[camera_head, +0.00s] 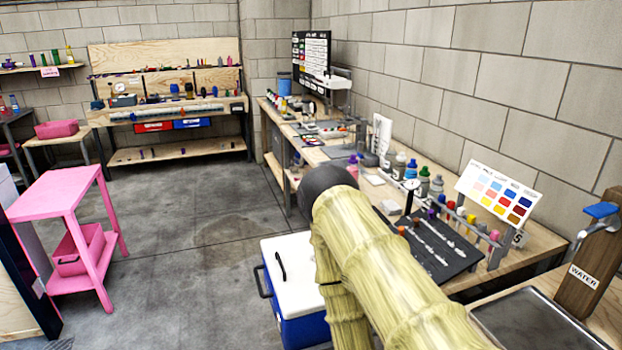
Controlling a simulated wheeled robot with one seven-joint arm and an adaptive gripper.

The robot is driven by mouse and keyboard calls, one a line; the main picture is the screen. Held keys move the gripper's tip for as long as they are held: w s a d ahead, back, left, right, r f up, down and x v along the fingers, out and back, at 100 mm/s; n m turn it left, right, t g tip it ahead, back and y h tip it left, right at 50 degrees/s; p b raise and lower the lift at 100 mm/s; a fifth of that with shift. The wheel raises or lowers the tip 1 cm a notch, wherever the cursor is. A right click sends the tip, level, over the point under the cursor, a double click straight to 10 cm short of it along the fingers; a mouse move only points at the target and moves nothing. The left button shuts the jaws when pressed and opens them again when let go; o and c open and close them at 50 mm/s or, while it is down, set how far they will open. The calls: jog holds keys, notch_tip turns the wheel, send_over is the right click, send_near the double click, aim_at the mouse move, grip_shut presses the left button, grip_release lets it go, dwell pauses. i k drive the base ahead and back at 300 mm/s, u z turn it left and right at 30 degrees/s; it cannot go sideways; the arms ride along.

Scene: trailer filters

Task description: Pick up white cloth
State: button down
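I cannot make out a white cloth for certain. A small pale flat item (390,207) lies on the long workbench just right of my arm, and another pale patch (374,180) lies a little farther back. Either is too small to identify. My arm, in a pale yellow sleeve with a dark rounded joint, fills the lower middle and hides part of the bench. My gripper is not visible.
The workbench (545,240) along the right wall holds bottles, a black tool mat (437,248) and a colour chart (500,190). A blue-and-white cooler (290,285) stands on the floor. A pink table (55,195) is at left. The middle floor is clear.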

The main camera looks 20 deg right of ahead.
aim_at(391, 208)
jog(key=z, duration=1.2)
